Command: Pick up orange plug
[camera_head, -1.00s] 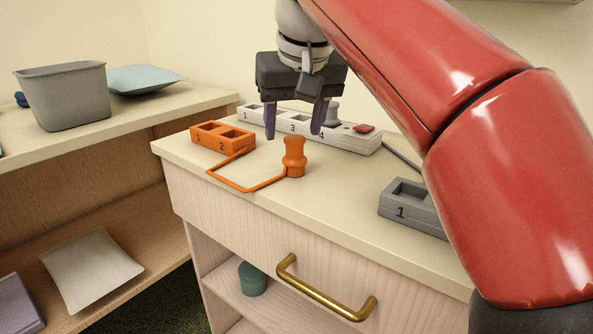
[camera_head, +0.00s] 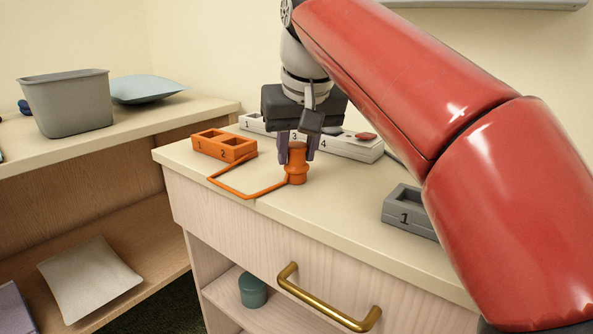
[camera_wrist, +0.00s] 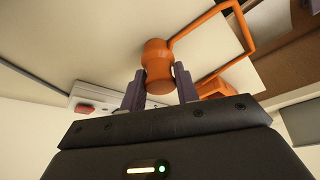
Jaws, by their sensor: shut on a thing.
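The orange plug (camera_head: 297,166) stands upright on the cabinet top in the head view, with an orange cord running from it to the orange two-socket block (camera_head: 224,147). My gripper (camera_head: 297,153) has come down over the plug from above, one purple finger on each side. In the wrist view the plug (camera_wrist: 157,66) sits between the two fingertips (camera_wrist: 159,84), and they are closed against it. The plug's base still appears to be on the cabinet top.
A white power strip (camera_head: 350,147) with a red switch lies behind my gripper. A grey socket block (camera_head: 408,212) is at the right. A grey bin (camera_head: 68,103) and a blue cushion (camera_head: 146,88) are on the left shelf. A brass handle (camera_head: 325,300) sticks out in front.

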